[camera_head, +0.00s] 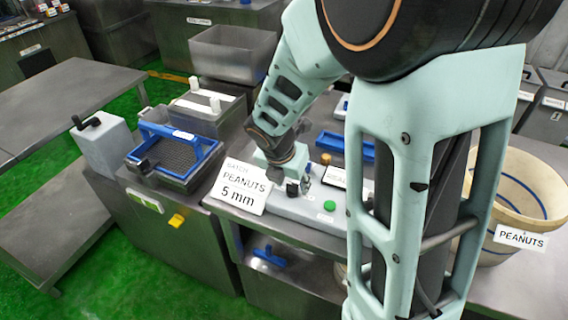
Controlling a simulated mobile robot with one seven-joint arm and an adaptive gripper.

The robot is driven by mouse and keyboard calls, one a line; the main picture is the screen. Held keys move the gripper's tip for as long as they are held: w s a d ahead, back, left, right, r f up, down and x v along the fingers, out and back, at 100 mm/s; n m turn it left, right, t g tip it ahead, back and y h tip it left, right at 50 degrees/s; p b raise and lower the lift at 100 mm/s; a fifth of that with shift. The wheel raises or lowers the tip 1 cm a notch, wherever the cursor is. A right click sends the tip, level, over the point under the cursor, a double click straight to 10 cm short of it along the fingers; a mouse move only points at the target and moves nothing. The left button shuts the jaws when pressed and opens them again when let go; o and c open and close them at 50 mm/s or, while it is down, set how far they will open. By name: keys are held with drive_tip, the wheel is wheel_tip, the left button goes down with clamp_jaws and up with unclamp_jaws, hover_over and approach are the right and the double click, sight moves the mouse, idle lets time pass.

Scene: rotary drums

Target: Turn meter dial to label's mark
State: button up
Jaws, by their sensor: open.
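A white label card (240,188) reading "BATCH PEANUTS 5 mm" stands at the left end of a grey control box (312,210) on the metal bench. The box carries a green button (330,206) and small dark and metal parts too small to make out. My gripper (298,186) is open, pointing down over the box, just right of the card. It covers part of the box, so I cannot tell which part is the meter dial, how it is set, or whether the fingers touch it. My arm hides the box's right side.
A blue-framed sieve tray (178,160) sits on the cabinet to the left, beside a grey block with a black handle (100,143). A blue tray (345,147) lies behind the box. A cream bowl with a "PEANUTS" label (521,237) stands at the right.

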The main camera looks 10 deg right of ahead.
clamp_jaws()
idle(0.4)
